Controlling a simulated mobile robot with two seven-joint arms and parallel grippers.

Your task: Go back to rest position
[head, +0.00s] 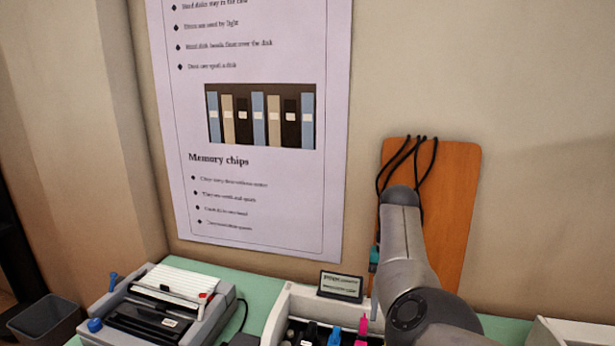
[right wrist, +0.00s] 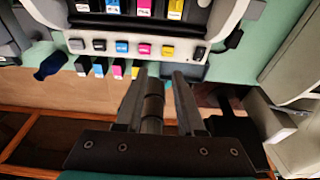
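My right gripper (right wrist: 160,75) shows at the bottom of the right wrist view. Its two fingers stand apart, with a gap between them. A dark ribbed cylinder shows in this gap, closer to the left finger; I cannot tell what it is, and a space separates it from the right finger. In the head view my right arm rises at the lower right in front of a wooden board, and the fingers cannot be made out there. My left gripper is in neither view.
A grey printer (head: 165,305) stands on the green table (head: 245,280) at left. A white unit (head: 295,300) with coloured cartridges and a small dark sign (head: 341,286) is at centre. The wooden board (head: 455,200) with black cords leans on the wall by a poster (head: 260,60).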

